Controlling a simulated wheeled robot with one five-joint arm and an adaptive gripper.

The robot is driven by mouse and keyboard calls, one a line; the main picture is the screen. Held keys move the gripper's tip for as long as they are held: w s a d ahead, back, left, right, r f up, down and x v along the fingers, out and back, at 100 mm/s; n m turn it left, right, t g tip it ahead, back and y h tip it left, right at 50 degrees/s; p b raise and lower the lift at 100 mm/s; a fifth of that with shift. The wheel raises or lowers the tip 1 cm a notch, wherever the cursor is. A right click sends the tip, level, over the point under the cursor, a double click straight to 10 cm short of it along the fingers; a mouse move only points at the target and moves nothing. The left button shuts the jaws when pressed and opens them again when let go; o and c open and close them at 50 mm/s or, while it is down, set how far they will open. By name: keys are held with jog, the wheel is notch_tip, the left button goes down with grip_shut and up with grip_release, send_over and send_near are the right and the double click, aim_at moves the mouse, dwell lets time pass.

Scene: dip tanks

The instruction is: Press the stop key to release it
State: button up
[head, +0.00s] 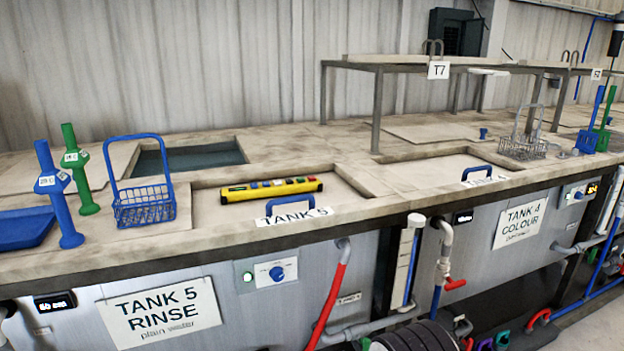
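A yellow key box (271,189) lies on the lid of Tank 5, behind the blue lid handle. It has a row of several small coloured keys along its top, among them blue, yellow, red and green. My gripper is not in view.
A blue wire basket (145,206) and upright blue (60,197) and green (80,170) handled tools stand left of the box. A blue handle (297,203) rises in front of it. A raised shelf (470,65) stands to the right. An open tank (188,158) lies behind left.

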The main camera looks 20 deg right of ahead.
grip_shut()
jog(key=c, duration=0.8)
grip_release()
